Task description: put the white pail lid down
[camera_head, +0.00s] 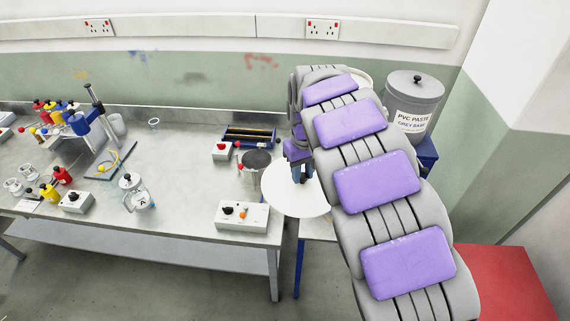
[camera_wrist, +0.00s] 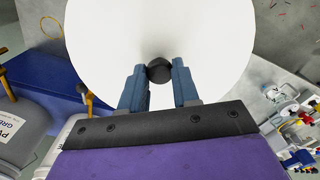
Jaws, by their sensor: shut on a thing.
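The white pail lid (camera_head: 290,197) is a round white disc in the head view, beside the right end of the bench top. In the wrist view the lid (camera_wrist: 115,35) fills the upper middle, with a black knob (camera_wrist: 159,70) at its centre. My gripper (camera_wrist: 158,78) is shut on that knob, one blue-grey finger on each side. In the head view my gripper (camera_head: 302,172) is above the lid, partly behind my purple-padded arm. Whether the lid touches anything below cannot be told.
A grey lidded PVC paste pail (camera_head: 411,105) stands on a blue stand (camera_head: 428,152) at the right. A white rim (camera_head: 364,80) shows beside it, mostly hidden by my arm. A control box (camera_head: 242,216) and a dark-topped pot (camera_head: 256,164) stand on the bench near the lid.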

